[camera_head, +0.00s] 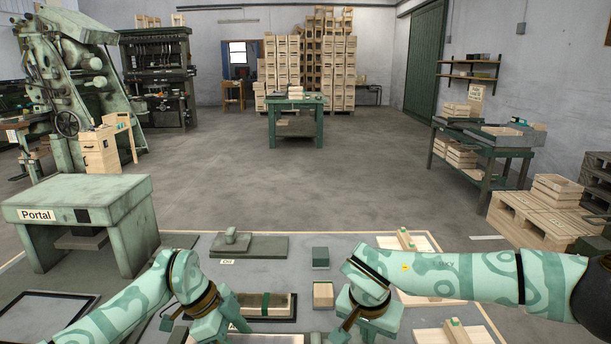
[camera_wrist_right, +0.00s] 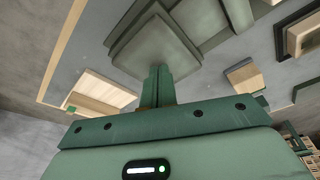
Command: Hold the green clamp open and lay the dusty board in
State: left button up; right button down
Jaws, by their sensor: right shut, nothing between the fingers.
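My right gripper (camera_head: 347,325) is low over the near part of the work table, partly cut off by the bottom edge. In the right wrist view its fingers (camera_wrist_right: 157,85) are closed together and empty, in front of a grey-green square pad (camera_wrist_right: 155,45). My left gripper (camera_head: 208,328) is low at the bottom edge; its fingers are unclear. Between the arms, a pale wooden piece (camera_head: 281,304) lies in a dark tray, with a green band (camera_head: 265,303) across it, perhaps the clamp. I cannot tell which piece is the dusty board.
A green block (camera_head: 320,257) and a wooden block (camera_head: 323,292) stand in the middle of the table. A grey plate (camera_head: 262,246) lies behind, near an "Oil" label. Wooden trays (camera_head: 424,242) lie at right. A green bench marked "Portal" (camera_head: 78,202) stands left.

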pick_arm(q)
jog(key=shift+f, duration=0.45)
pick_arm(e)
jog(key=shift+s+f, duration=0.15)
jog(key=shift+f, duration=0.05)
dwell(0.8)
pick_arm(q)
jog(key=o, duration=1.1)
jog(key=shift+r, duration=4)
jog(key=shift+r, duration=0.15)
pick_arm(e)
jog(key=shift+r, duration=0.15)
pick_arm(q)
jog(key=shift+t, duration=0.3)
jog(key=shift+s+r+p, duration=0.2)
jog(key=shift+r+p, duration=1.2)
jog(key=shift+r, duration=0.7)
jog(key=shift+s+r+p, duration=0.2)
jog(key=shift+r+p, duration=1.2)
jog(key=shift+r, duration=0.65)
pick_arm(e)
jog(key=w+d+v, duration=0.1)
jog(key=v, duration=0.7)
jog(key=shift+w+r, duration=0.5)
jog(key=shift+r, duration=0.15)
pick_arm(q)
jog(key=shift+f, duration=0.1)
pick_arm(e)
jog(key=shift+s+f, duration=0.1)
